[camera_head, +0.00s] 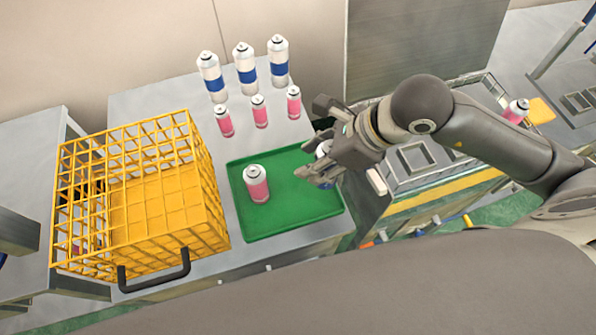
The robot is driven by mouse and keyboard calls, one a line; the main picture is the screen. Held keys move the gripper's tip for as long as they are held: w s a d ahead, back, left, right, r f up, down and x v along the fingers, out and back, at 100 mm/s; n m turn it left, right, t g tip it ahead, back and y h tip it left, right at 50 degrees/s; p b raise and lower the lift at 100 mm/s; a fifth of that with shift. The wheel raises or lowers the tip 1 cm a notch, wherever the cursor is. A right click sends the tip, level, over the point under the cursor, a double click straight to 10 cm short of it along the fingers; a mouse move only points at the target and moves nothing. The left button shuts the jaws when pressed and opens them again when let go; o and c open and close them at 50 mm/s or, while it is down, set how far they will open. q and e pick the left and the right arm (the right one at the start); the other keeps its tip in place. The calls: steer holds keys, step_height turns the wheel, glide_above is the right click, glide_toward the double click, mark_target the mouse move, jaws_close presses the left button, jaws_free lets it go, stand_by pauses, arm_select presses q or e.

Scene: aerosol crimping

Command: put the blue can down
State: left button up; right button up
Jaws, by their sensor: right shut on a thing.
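My right gripper (328,152) reaches in from the right over the right edge of the green tray (293,222). It is shut on the blue can (322,148), a white can with blue on it. The fingers hide most of this can, and I cannot tell whether its base touches the tray. A pink-banded can (257,184) stands upright on the tray, left of the gripper. My left gripper is not in view.
Several blue-banded cans (246,65) and smaller pink ones (259,111) stand behind the tray. A yellow wire basket (142,195) is at left. A machine (415,160) is at right. The tray's front part is bare.

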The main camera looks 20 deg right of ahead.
steer(key=w+f+b, duration=0.1)
steer(key=f, duration=0.2)
steer(key=w+a+f+b, duration=0.1)
steer(key=w+f, duration=0.1)
steer(key=w+a+f+b, duration=0.1)
steer(key=w+f+b, duration=0.1)
steer(key=f, duration=0.1)
steer(key=shift+f, duration=0.65)
steer(key=shift+a+f, duration=0.1)
steer(key=o, duration=1.1)
